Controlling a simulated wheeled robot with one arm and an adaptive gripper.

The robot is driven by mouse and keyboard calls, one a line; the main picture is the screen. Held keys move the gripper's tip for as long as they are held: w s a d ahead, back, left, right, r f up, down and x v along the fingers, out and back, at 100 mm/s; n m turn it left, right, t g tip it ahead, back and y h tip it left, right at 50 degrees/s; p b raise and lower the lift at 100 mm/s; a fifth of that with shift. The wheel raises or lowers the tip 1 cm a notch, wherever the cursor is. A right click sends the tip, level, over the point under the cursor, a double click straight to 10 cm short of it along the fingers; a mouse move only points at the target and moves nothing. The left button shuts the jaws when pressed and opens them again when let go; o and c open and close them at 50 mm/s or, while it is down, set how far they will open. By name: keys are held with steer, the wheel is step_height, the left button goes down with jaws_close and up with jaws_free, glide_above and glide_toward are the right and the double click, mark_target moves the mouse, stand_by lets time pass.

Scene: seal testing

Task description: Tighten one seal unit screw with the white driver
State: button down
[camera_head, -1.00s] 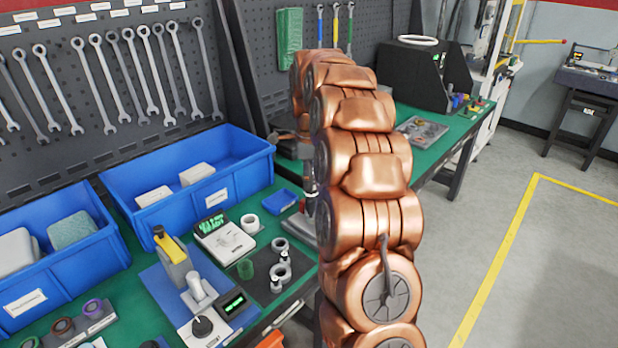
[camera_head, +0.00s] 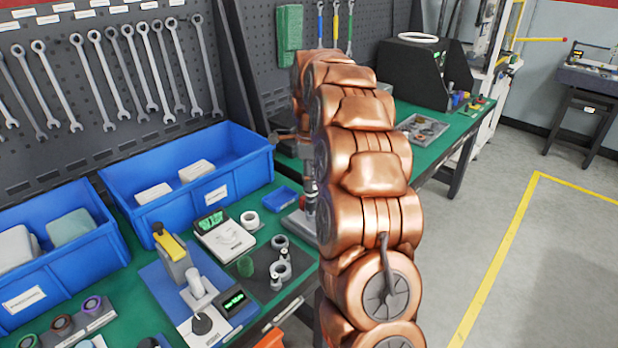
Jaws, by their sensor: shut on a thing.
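My gripper (camera_head: 309,193) shows only as a narrow dark and metallic strip at the left edge of my copper-coloured arm, above the green bench. It is shut, and a slim pale upright piece there looks like part of the white driver; most of it is hidden by the arm. A grey flat block (camera_head: 297,222) lies on the bench just below and partly behind the arm. It may be the seal unit, but its screws cannot be made out.
Blue bins (camera_head: 190,172) stand along the wrench board at the left. A white scale (camera_head: 224,236), a yellow-topped device (camera_head: 173,254) and a dark mat with rings (camera_head: 262,282) crowd the near bench. Drivers with coloured handles (camera_head: 336,30) hang at the back. Floor at the right is clear.

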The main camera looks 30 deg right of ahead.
steer(key=shift+f, duration=0.3)
stand_by(0.5)
steer(key=shift+f+b, duration=0.45)
steer(key=shift+b, duration=1.1)
stand_by(3.9)
steer(key=shift+r, duration=0.1)
steer(key=shift+r+p, duration=0.6)
steer(key=shift+r, duration=1.8)
